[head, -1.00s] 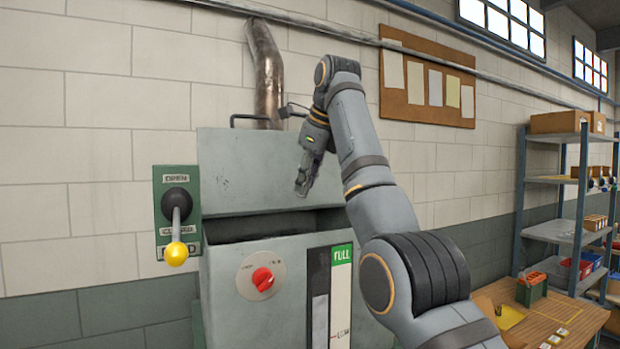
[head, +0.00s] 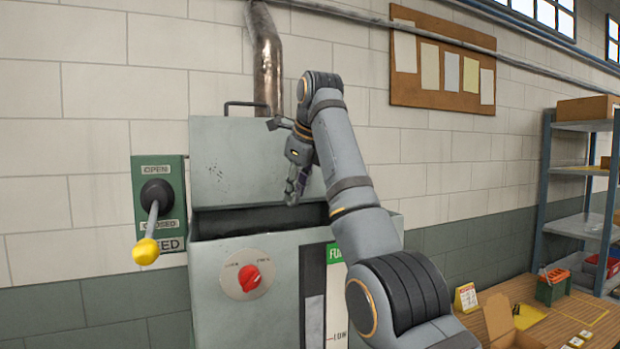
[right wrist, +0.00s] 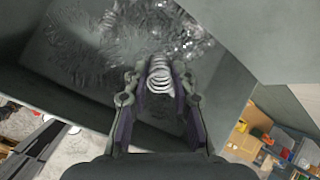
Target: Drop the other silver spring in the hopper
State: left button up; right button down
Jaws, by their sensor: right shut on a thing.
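My right gripper (head: 294,190) is above the open mouth of the hopper (head: 255,222), a grey-green metal box with its lid raised at the back. In the right wrist view the gripper (right wrist: 160,95) is shut on a silver spring (right wrist: 160,76), whose coils show between the fingers. Below it, the inside of the hopper (right wrist: 60,60) holds a shiny heap of springs (right wrist: 115,35). In the head view the held spring is too small to make out. My left gripper is not in view.
A feed lever with a yellow knob (head: 146,251) is on the wall left of the hopper. A red dial (head: 249,278) and a level gauge (head: 337,280) are on its front. A wooden table (head: 560,320) and a shelf rack (head: 585,200) stand to the right.

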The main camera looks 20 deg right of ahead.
jog(key=shift+f, duration=0.2)
jog(key=shift+a, duration=0.15)
jog(key=shift+a+r, duration=0.1)
jog(key=shift+a, duration=0.4)
jog(key=c, duration=1.2)
grip_release()
jog(key=shift+a, duration=0.1)
jog(key=shift+o, duration=0.8)
jog(key=shift+d, duration=0.35)
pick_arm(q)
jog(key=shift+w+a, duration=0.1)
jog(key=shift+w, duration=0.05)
pick_arm(e)
jog(key=shift+a, duration=0.2)
